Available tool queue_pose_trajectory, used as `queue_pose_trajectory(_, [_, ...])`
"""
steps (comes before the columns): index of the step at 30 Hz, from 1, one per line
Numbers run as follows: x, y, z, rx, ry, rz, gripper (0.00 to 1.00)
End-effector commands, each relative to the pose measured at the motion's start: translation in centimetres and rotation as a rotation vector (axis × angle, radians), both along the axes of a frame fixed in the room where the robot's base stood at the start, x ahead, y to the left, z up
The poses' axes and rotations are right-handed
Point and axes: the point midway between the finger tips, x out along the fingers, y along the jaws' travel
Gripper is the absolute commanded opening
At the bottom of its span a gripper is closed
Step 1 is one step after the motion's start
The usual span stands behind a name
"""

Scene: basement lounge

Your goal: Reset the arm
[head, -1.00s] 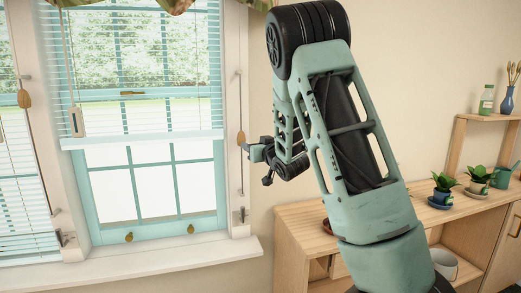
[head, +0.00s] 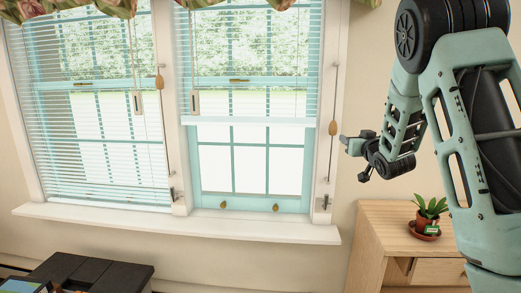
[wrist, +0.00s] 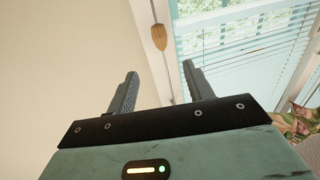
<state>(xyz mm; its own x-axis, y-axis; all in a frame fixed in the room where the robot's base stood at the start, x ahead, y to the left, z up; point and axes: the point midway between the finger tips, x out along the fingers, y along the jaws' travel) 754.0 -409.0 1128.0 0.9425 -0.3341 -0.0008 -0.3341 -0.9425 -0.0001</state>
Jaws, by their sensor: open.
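My gripper (head: 352,158) is at the right of the head view, in front of the wall beside the window's right frame. In the wrist view my gripper (wrist: 158,88) has its two fingers spread apart with nothing between them. A wooden cord pull (wrist: 159,37) hangs beyond the fingertips in the wrist view, apart from them. My arm is folded, with its elbow high at the right edge of the head view.
Two windows (head: 250,165) with blinds stand above a white sill (head: 180,223). A wooden cabinet (head: 385,240) with a potted plant (head: 430,213) is below my arm. A dark table (head: 95,270) is at the lower left. The wall space between is free.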

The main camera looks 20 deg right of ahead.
Motion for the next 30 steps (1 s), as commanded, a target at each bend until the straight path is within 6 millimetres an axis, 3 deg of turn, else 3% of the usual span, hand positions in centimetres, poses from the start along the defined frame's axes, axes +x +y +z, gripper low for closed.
queue_pose_trajectory(5, [0.2,0.7,-0.1,0.009,0.012,0.005,0.52])
queue_pose_trajectory(8, [1.0,3.7,-0.9,0.047,0.068,0.030,0.52])
queue_pose_trajectory(11, [1.6,9.3,-2.3,0.106,0.180,0.079,0.52])
queue_pose_trajectory(13, [1.4,14.2,-3.6,0.145,0.284,0.129,0.52])
queue_pose_trajectory(17, [-0.7,23.3,-5.9,0.188,0.488,0.236,0.52])
queue_pose_trajectory(20, [-3.8,29.8,-7.3,0.192,0.649,0.328,0.52])
queue_pose_trajectory(24, [-10.1,37.7,-9.0,0.155,0.883,0.467,0.52])
queue_pose_trajectory(26, [-13.4,40.5,-9.5,0.125,0.984,0.526,0.52])
queue_pose_trajectory(30, [-22.1,45.3,-10.3,0.019,1.220,0.661,0.52])
